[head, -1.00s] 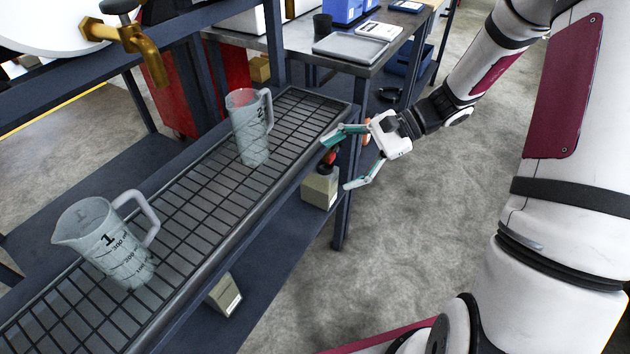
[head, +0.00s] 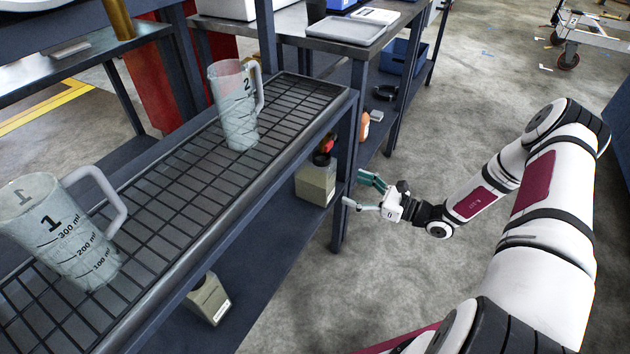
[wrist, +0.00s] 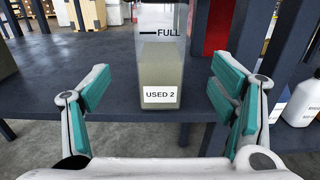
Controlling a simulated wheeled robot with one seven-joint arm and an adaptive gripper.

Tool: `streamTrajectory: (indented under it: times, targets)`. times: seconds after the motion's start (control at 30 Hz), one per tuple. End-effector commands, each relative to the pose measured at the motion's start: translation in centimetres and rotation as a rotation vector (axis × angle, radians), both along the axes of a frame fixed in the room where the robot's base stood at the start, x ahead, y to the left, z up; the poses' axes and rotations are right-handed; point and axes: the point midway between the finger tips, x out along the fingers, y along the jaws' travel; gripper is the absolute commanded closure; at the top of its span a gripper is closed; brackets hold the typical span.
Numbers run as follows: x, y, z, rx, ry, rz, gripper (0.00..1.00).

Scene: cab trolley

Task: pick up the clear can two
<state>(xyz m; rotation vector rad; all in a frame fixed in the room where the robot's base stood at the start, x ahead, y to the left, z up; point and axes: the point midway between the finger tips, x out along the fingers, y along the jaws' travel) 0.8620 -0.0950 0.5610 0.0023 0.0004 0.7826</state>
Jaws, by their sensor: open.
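A clear can labelled "USED 2" (wrist: 163,70) with a "FULL" line and tan contents stands upright on the lower shelf, centred in the wrist view. In the head view, a tan can (head: 315,181) with a red and black top on that shelf appears to be the same one; its label is unreadable there. My gripper (head: 354,189) is open and empty, just right of it by the shelf edge. In the wrist view, my gripper's teal fingers (wrist: 160,88) are spread to either side of the can, with the can beyond them. Its top is cut off.
A second tan can (head: 208,298) stands further left on the lower shelf. A jug marked 2 (head: 236,108) and a jug marked 1 (head: 62,238) stand on the grate above. A shelf post (head: 345,175) is close to my gripper. A white bottle (wrist: 304,100) stands right.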

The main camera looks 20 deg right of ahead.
Motion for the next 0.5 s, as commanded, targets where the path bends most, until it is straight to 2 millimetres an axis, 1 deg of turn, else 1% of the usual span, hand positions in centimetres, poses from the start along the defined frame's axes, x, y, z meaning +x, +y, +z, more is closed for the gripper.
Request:
streamTrajectory:
  times: [0.03,0.3,0.4,0.5]
  targets:
    - [0.6,0.7,0.0,0.001,-0.002,0.004,0.22]
    - [4.0,4.2,0.0,-0.002,-0.002,0.006,0.22]
    - [5.0,5.1,0.1,-0.001,-0.003,0.005,0.22]
    - [5.4,5.6,0.1,-0.002,-0.002,0.005,0.22]
